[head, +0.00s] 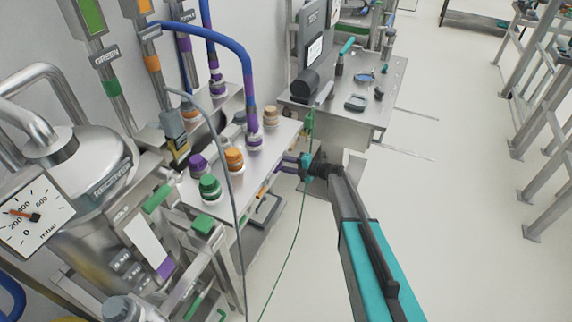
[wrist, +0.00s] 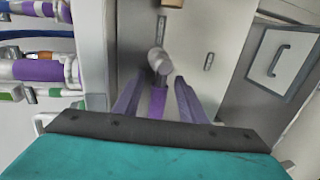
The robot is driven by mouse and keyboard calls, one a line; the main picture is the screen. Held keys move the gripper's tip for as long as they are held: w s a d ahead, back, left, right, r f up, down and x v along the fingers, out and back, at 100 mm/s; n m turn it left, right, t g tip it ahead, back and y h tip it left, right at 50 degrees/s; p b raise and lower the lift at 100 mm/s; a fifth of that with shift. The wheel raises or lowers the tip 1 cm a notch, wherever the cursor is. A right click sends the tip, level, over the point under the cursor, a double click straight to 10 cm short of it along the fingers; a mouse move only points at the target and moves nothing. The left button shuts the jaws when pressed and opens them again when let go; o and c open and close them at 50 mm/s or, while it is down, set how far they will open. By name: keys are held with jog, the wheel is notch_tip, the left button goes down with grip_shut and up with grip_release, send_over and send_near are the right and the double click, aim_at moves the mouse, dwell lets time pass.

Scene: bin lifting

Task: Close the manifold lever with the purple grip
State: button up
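The lever's purple grip (wrist: 158,101) shows in the wrist view, running up to a round grey metal hub (wrist: 158,62) on a pale panel. My gripper (wrist: 157,92) has its two purple-grey fingers apart, one on each side of the grip. A gap shows between the grip and each finger, so they do not appear to touch. The grip's lower end is hidden behind the dark edge of my gripper body. In the head view my gripper (head: 284,163) is at the right side of the steel manifold bench, below its top; the lever cannot be made out there.
Pipes with purple and orange bands (wrist: 40,71) lie at the left of the wrist view. A cabinet panel with a handle (wrist: 280,58) stands at the right. In the head view, coloured knobs (head: 209,188) sit on the bench top, and a thin green hose (head: 288,262) hangs nearby. Open floor (head: 440,220) lies right.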

jog(key=b+v, duration=0.4)
jog(key=v, duration=1)
jog(key=shift+b, duration=0.3)
jog(key=shift+w, duration=0.15)
